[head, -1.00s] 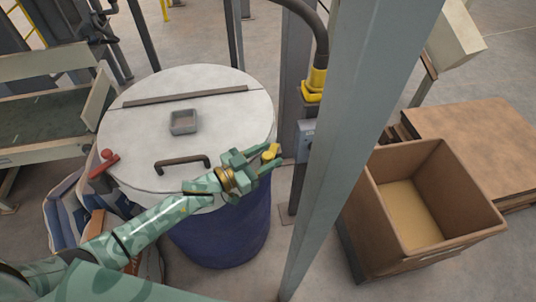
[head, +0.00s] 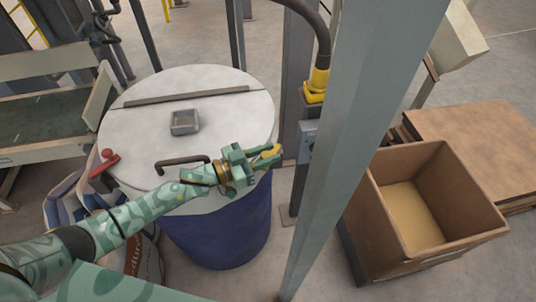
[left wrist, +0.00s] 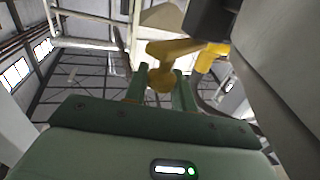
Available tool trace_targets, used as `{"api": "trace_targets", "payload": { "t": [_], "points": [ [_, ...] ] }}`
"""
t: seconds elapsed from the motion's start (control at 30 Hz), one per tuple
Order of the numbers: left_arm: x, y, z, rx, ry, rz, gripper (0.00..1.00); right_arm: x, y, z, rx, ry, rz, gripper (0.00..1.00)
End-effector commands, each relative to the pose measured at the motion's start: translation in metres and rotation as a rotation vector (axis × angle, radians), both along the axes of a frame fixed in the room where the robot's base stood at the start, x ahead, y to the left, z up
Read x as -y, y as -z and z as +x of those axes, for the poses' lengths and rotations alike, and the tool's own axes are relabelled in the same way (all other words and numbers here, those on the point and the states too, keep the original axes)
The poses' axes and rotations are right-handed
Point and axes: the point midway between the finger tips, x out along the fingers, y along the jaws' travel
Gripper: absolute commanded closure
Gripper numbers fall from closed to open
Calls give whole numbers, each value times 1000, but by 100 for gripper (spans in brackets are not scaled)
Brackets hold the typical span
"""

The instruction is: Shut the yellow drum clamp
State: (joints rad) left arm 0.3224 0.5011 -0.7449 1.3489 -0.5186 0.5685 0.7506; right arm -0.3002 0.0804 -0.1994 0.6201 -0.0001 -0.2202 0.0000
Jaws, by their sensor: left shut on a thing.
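The yellow drum clamp (head: 271,149) sits at the right rim of the white-lidded drum (head: 225,85). My left gripper (head: 268,157) reaches across the lid's front right and is shut on the clamp's handle. In the left wrist view the yellow clamp (left wrist: 182,48) shows as a bent lever with a rounded knob, and the fingers of my left gripper (left wrist: 160,88) stand on both sides of the knob. The clamp's mount on the drum is mostly hidden. My right gripper is not in view.
A red clamp (head: 104,163) is at the drum's left rim. The lid carries a dark handle (head: 180,163) and a small grey tray (head: 185,122). A grey post (head: 355,130) stands close to the right of my gripper. An open cardboard box (head: 440,255) is beyond it.

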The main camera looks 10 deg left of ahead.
Motion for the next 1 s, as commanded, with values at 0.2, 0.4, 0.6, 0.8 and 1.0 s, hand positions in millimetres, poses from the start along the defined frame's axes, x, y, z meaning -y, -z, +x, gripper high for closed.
{"api": "trace_targets", "payload": {
  "t": [0.2, 0.4, 0.6, 0.8, 1.0],
  "points": [
    [-1, 0, 1, -1, -4, 0, 63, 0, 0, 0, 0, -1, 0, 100],
    [-1, 0, 0, -1, -4, 0, 53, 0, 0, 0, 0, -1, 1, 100],
    [-1, 0, 0, -1, -4, 0, 53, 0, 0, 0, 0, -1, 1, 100],
    [-10, 1, -7, -3, -5, 1, 53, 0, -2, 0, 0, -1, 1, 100],
    [-47, 1, -36, -5, -5, 4, 53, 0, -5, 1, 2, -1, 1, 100]
  ]
}}
